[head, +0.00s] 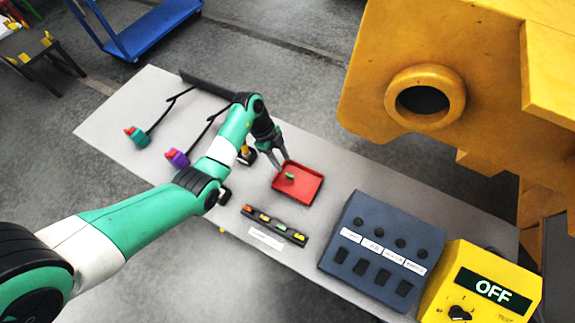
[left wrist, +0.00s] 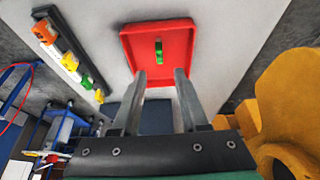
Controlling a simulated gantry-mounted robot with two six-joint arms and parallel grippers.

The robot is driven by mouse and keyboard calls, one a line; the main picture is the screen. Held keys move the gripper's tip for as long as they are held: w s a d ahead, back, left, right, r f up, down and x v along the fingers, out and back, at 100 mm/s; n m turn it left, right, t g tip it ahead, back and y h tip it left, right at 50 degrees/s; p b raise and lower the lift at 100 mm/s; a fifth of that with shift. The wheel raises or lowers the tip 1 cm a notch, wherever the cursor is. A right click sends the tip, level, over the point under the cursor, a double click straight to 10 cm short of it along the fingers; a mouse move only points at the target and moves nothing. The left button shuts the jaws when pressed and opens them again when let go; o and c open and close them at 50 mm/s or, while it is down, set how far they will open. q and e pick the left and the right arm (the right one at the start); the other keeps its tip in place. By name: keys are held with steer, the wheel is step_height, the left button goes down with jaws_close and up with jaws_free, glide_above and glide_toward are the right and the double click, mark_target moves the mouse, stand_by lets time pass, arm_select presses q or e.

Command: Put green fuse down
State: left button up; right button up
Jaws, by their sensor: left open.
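The green fuse (head: 290,176) lies in the shallow red tray (head: 312,192), towards the tray's left side in the head view. My left gripper (head: 280,163) is open and empty, with its fingertips close to the tray's far left edge. In the left wrist view the green fuse (left wrist: 158,50) shows beyond the gap between the open fingertips (left wrist: 160,76), apart from both. The red tray (left wrist: 137,45) surrounds it there. My right gripper is not in view.
A dark strip holding several coloured fuses (head: 273,225) lies in front of the tray. A blue panel (head: 372,250) and a yellow box reading OFF (head: 480,287) stand at right. Teal (head: 138,137) and purple (head: 177,158) connectors lie left. A large yellow casting (head: 440,40) looms at upper right.

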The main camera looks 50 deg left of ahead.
arm_select(q)
steer(key=v, duration=0.3)
steer(key=shift+a+r, duration=0.1)
steer(key=shift+r, duration=0.1)
